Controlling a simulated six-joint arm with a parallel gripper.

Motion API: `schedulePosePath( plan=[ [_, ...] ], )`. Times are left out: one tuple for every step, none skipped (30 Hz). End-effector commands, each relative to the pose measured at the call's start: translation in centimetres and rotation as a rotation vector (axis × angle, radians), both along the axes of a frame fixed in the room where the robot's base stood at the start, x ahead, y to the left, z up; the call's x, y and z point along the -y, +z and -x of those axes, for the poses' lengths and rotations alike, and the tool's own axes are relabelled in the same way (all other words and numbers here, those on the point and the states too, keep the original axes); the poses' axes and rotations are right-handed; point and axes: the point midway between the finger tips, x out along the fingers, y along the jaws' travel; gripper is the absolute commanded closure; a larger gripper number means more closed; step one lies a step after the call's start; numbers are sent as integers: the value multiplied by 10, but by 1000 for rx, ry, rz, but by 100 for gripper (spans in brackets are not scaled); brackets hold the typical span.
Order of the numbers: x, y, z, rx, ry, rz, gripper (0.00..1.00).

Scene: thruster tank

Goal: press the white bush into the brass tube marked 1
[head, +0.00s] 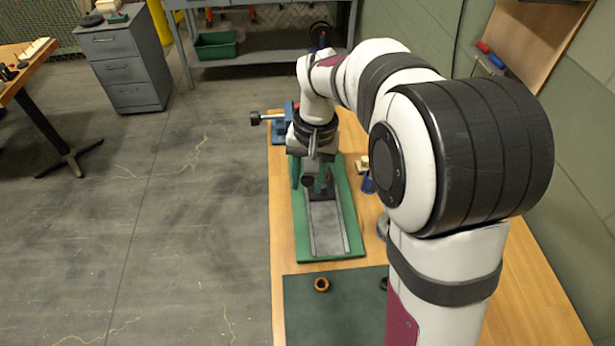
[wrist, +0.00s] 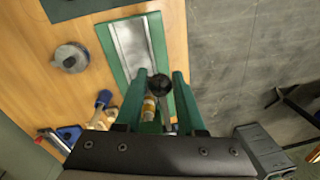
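My gripper (head: 317,150) is low over the far part of a green fixture with a grey channel (head: 326,228). The knob also shows in the head view (head: 307,182). A small whitish and brass-yellow piece (wrist: 150,107) stands beside the left upright, partly hidden. I cannot tell whether it is the white bush, the brass tube or both; no mark 1 is readable.
A dark green mat (head: 305,315) with an orange-brown ring (head: 322,285) lies nearer on the wooden bench (head: 280,240). A grey round object (wrist: 70,57) and a blue-ended item (wrist: 103,99) are beside the fixture. A blue vise (head: 280,130) stands at the far end.

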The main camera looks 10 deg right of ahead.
Motion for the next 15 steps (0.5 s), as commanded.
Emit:
schedulePosePath(
  plan=[
    [0,0,0,0,0,0,72],
    [0,0,0,0,0,0,78],
    [0,0,0,0,0,0,85],
    [0,0,0,0,0,0,90],
    [0,0,0,0,0,0,96],
    [0,0,0,0,0,0,100],
    [0,0,0,0,0,0,100],
    [0,0,0,0,0,0,100],
    [0,0,0,0,0,0,100],
    [0,0,0,0,0,0,100],
    [0,0,0,0,0,0,100],
    [0,0,0,0,0,0,100],
    [0,0,0,0,0,0,100],
    [0,0,0,0,0,0,100],
    [0,0,0,0,0,0,100]
  ],
)
